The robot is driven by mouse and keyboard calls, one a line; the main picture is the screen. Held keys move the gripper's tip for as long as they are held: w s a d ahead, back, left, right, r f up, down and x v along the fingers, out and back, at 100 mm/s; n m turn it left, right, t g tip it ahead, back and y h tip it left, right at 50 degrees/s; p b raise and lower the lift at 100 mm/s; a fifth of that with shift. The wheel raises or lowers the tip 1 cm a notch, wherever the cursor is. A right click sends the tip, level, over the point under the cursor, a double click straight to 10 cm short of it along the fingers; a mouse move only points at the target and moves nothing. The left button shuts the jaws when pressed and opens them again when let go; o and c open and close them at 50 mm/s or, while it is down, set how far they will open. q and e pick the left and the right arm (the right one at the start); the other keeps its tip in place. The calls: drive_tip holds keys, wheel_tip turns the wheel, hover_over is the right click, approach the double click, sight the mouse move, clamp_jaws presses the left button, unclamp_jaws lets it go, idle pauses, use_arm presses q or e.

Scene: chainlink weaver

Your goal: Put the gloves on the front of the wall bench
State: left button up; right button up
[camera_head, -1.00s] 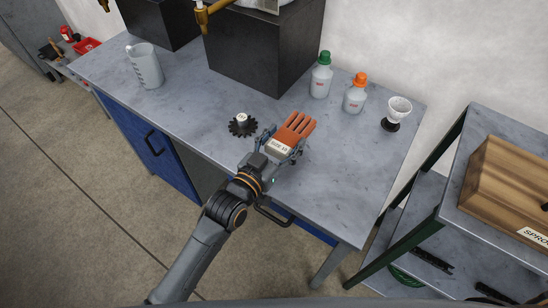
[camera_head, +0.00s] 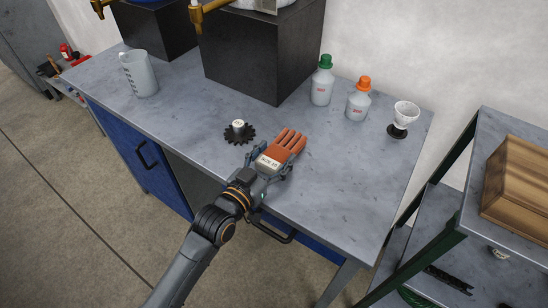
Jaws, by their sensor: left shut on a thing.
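The orange gloves (camera_head: 287,143), with a pale label at the cuff, are at the front edge of the grey wall bench (camera_head: 325,190). My left gripper (camera_head: 270,162) is shut on the gloves at the cuff end, with the fingers of the gloves pointing away toward the wall. I cannot tell whether the gloves touch the bench top or hang just above it. My right gripper is not in view.
A black gear (camera_head: 239,132) lies just left of the gloves. A clear jug (camera_head: 139,74), two bottles with green (camera_head: 322,80) and orange (camera_head: 359,99) caps, and a white cup on a dark base (camera_head: 403,118) stand on the bench. A shelf with a wooden box (camera_head: 515,185) is at right.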

use_arm(q)
drive_tip(key=o, duration=1.2)
drive_tip(key=shift+f, duration=0.1)
drive_tip(key=shift+r, duration=0.2)
drive_tip(key=v, duration=1.2)
drive_tip(key=shift+b, duration=0.4)
drive_tip(key=shift+f, duration=0.1)
